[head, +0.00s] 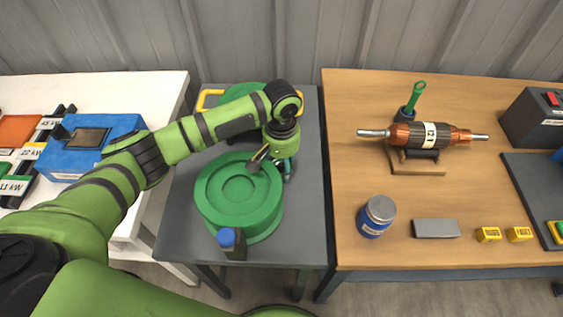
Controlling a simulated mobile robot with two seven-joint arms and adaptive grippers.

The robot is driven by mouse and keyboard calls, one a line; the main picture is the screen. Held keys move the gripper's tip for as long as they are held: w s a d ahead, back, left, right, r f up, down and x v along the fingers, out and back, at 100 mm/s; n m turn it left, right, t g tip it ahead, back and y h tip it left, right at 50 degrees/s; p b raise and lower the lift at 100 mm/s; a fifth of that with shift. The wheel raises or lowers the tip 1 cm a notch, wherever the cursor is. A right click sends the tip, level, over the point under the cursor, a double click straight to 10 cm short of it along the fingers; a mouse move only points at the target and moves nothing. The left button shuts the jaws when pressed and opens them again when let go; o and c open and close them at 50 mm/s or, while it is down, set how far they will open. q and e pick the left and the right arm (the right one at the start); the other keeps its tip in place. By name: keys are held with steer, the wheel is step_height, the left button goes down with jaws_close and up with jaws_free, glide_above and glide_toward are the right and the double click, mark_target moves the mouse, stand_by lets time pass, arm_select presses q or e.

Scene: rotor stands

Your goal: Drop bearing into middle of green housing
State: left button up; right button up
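The green housing (225,213) is a wide round drum standing on the grey table, with a shallow round recess in the middle of its top. My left arm reaches over the table from the left. Its gripper (268,168) points down at the housing's back right rim, with a dark finger with a yellow mark over the rim. The arm's wrist hides much of the gripper, so I cannot tell how far it is open or whether it holds anything. I cannot make out a bearing. My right gripper is out of view.
A small blue-topped dark block (232,243) stands at the housing's front. Another green round part (243,92) with yellow handles is partly behind my arm. The wooden table (300,0) at right carries a rotor (432,136) on a stand and a blue jar (372,222).

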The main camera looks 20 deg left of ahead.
arm_select(q)
steer(key=shift+f, duration=0.4)
steer(key=shift+f, duration=0.1)
steer(key=o, duration=1.3)
